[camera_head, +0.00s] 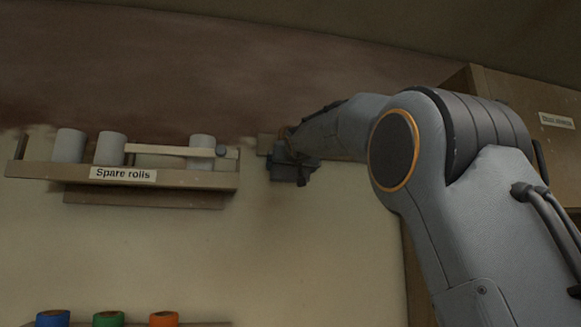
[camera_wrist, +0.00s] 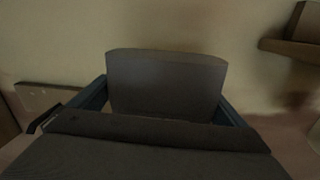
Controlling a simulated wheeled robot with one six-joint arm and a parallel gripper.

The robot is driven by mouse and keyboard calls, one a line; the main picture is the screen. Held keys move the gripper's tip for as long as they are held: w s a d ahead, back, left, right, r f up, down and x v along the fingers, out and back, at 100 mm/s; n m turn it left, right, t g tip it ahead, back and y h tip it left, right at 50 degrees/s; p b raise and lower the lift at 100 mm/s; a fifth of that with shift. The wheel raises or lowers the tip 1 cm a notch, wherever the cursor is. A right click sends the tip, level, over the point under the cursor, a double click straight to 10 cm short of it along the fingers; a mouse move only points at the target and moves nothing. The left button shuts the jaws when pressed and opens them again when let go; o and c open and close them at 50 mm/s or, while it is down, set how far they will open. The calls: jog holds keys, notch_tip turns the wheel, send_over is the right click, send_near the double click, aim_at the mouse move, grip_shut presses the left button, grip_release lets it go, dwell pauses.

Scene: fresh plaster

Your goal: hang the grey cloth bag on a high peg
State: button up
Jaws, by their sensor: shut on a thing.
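In the wrist view my gripper (camera_wrist: 163,92) is shut on a smooth grey thing (camera_wrist: 165,75), which I take to be the grey cloth bag. Its top edge is slightly rounded, and its lower part is hidden behind my gripper's body. I cannot make out the bag apart from my gripper in the head view. My arm hides part of the rail, and I cannot pick out a peg clearly.
A shelf (camera_head: 200,180) labelled "Spare rolls" holds pale rolls (camera_head: 110,148) to the left, with a bar across its front. Coloured spools (camera_head: 108,319) stand low at the left. A wooden cabinet (camera_head: 500,88) stands at the right. The wall (camera_head: 300,265) below my gripper is bare.

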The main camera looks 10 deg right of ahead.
jog(key=w+p, duration=0.1)
jog(key=w, duration=0.1)
jog(key=w+p, duration=0.1)
jog(key=w, duration=0.1)
jog(key=shift+r+p, duration=0.3)
jog(key=shift+p, duration=0.05)
dwell(0.7)
jog(key=shift+s+r, duration=0.15)
jog(key=shift+r, duration=0.25)
dwell(0.4)
jog(key=shift+f, duration=0.45)
